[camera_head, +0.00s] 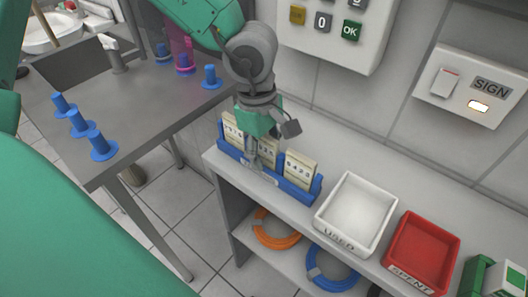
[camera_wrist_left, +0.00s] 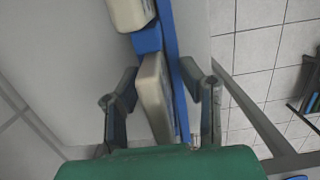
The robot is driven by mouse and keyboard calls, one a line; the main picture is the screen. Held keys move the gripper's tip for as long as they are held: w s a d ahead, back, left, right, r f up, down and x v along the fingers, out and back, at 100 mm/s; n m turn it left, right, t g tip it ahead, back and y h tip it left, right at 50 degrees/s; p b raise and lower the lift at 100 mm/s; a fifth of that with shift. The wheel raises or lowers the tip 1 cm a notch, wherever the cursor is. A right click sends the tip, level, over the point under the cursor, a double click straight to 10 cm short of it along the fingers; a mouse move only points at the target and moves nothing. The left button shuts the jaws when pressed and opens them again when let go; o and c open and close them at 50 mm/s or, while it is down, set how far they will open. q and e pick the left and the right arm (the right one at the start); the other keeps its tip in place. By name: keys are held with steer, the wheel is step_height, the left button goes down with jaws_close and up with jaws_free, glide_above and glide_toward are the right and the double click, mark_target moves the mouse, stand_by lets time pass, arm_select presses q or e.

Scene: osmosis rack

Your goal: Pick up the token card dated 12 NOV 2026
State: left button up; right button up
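Several cream token cards stand upright in a blue rack (camera_head: 305,196) on the shelf top. They are a left card (camera_head: 231,129), a middle card (camera_head: 267,150) partly hidden by my gripper, and a right card (camera_head: 299,169). Printed digits show on them, but no date is legible. My left gripper (camera_head: 252,164) points down at the middle of the rack. In the left wrist view its open fingers (camera_wrist_left: 158,92) straddle a cream card (camera_wrist_left: 154,88), with the rack's blue wall also between them. A gap shows on the right; contact on the left is unclear. My right gripper is not visible.
A white USED tray (camera_head: 380,194) and a red SPENT tray (camera_head: 422,250) stand right of the rack. Blue pegs (camera_head: 103,147) stand on the grey table at left.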

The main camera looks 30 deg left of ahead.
arm_select(q)
steer(key=shift+d+r, duration=0.1)
steer(key=shift+d, duration=0.25)
jaws_close()
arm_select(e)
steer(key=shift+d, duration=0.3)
arm_select(q)
steer(key=shift+a, duration=0.1)
